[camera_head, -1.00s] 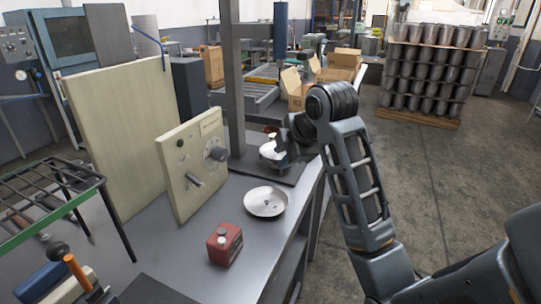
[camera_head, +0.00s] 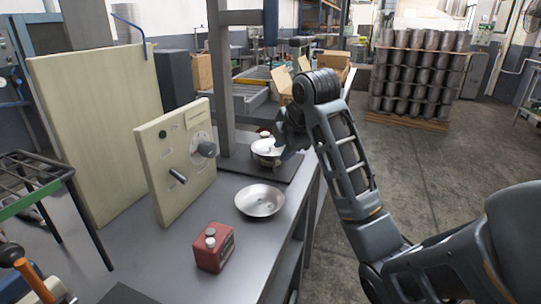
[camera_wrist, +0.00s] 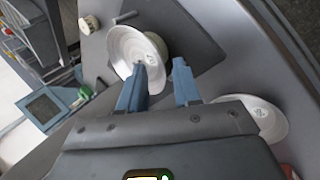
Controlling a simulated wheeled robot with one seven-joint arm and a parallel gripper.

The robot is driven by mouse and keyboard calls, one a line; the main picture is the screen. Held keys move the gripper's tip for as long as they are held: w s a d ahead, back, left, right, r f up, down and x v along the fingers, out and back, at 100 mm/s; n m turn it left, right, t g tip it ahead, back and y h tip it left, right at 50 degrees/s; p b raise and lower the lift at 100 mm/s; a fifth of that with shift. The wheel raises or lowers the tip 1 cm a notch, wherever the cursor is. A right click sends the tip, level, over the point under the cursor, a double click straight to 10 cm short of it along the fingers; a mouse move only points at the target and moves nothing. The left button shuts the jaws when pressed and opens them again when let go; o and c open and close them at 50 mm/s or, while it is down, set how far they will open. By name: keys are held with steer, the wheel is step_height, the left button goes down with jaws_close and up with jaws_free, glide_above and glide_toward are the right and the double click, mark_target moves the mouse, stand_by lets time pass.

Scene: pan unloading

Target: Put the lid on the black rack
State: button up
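The silver lid (camera_head: 266,147) sits on a small round pot (camera_head: 264,160) on the dark plate under the upright post. In the wrist view the lid (camera_wrist: 128,46) looks like a pale round disc, and the pot's body shows behind it. My gripper (camera_wrist: 160,64) is open. One fingertip overlaps the lid's face in that view; I cannot tell whether it touches. In the head view my gripper (camera_head: 290,143) is right beside the lid, partly hidden by my arm. The black rack (camera_head: 32,172), a wire frame with a green front edge, stands at the far left.
A beige panel with a dial (camera_head: 178,160) and a tall beige board (camera_head: 100,125) stand between the pot and the rack. An orange-handled tool (camera_head: 34,280) lies lower left.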

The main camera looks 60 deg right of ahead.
steer(key=shift+x, duration=0.9)
jaws_close()
